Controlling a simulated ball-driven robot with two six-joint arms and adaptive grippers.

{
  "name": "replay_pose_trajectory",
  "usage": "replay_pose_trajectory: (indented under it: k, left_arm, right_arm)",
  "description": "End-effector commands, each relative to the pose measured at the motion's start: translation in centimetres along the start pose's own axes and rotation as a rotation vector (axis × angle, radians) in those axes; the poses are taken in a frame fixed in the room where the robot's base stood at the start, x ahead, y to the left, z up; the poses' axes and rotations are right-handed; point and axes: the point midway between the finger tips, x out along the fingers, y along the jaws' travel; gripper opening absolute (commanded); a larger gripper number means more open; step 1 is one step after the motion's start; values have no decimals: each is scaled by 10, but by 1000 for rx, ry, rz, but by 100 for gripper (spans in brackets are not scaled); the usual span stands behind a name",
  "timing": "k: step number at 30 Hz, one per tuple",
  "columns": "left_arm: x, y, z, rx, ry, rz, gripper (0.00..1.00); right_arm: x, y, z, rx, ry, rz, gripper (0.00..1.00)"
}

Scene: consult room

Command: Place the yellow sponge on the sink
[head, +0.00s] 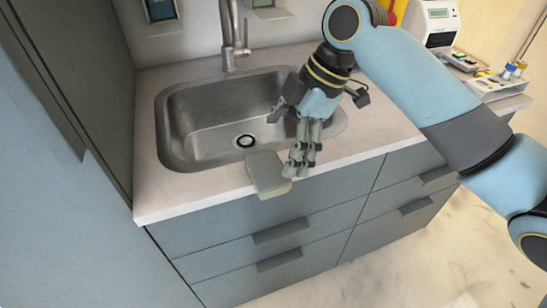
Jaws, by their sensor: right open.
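The yellow sponge (266,171), dull greenish-yellow here, is at the front edge of the counter, just in front of the sink (205,117). Its near end appears to stick out past the edge. The sink is a steel basin with a dark drain, set into the pale counter. My right gripper (301,164) reaches in from the right, over the basin's front right part, fingers pointing down. It is open, with its fingertips close beside the sponge's right side; I cannot tell whether they touch it. My left gripper is not in view.
A tap (234,45) stands behind the basin. A white device (432,22) and a white tray (493,86) with small items are at the back right. A tall grey cabinet (75,80) borders the counter on the left. Grey drawers (290,245) are below.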

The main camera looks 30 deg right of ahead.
Motion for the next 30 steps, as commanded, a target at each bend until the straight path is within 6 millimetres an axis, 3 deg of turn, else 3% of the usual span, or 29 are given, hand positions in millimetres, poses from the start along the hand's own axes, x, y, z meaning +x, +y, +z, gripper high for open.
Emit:
replay_pose_trajectory:
  k: [3, 9, 30]
  left_arm:
    - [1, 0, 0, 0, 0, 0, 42]
    - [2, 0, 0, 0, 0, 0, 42]
    - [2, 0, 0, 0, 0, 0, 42]
  right_arm:
    - [-25, 1, 1, -4, -4, 4, 100]
    - [-50, 1, 0, -1, -1, 1, 100]
    - [-49, -7, 1, 34, -6, 2, 100]
